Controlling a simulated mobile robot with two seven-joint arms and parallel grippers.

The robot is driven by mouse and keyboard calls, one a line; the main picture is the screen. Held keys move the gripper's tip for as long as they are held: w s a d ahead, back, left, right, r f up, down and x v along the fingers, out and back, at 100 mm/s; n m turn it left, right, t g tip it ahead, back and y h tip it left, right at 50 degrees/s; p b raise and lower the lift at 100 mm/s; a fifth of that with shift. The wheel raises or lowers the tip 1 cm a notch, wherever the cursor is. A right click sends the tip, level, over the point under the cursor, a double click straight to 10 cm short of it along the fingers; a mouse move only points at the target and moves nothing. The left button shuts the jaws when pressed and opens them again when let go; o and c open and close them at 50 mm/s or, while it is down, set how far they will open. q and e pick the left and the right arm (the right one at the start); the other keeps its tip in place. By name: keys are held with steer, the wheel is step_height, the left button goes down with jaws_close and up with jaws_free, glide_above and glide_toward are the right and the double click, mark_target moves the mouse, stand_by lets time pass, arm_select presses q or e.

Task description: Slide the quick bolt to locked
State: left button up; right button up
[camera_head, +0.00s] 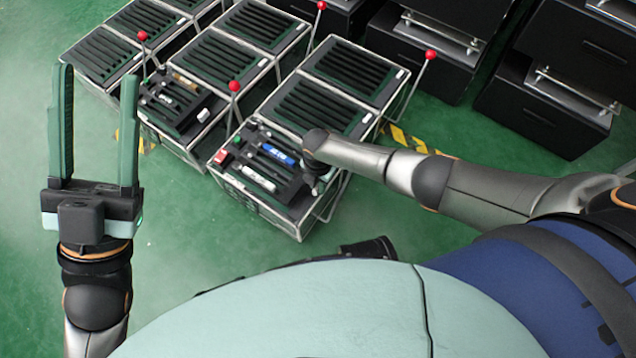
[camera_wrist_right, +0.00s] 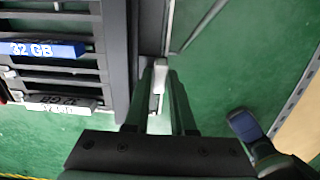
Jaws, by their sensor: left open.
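A pale grey handle (camera_wrist_right: 160,76), which looks like the quick bolt's, stands at the side of a black slotted unit (camera_wrist_right: 115,60) in the right wrist view. My right gripper (camera_wrist_right: 160,90) has its fingers close together around this handle and looks shut on it. In the head view my right gripper (camera_head: 316,178) is at the right side of the nearest unit (camera_head: 240,196), mostly hidden by its own wrist, and the bolt is not visible there. The bolt's locked mark cannot be made out. My left gripper (camera_head: 98,125) is open, empty and upright at the left, away from the units.
The nearest unit carries a blue block (camera_head: 277,154), a white block (camera_head: 258,179) and a red block (camera_head: 221,156). Red-knobbed levers (camera_head: 234,86) rise beside the units. Black drawer cabinets (camera_head: 540,110) stand at the back right. Green floor around my left gripper is clear.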

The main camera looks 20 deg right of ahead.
jaws_close()
stand_by(1.0)
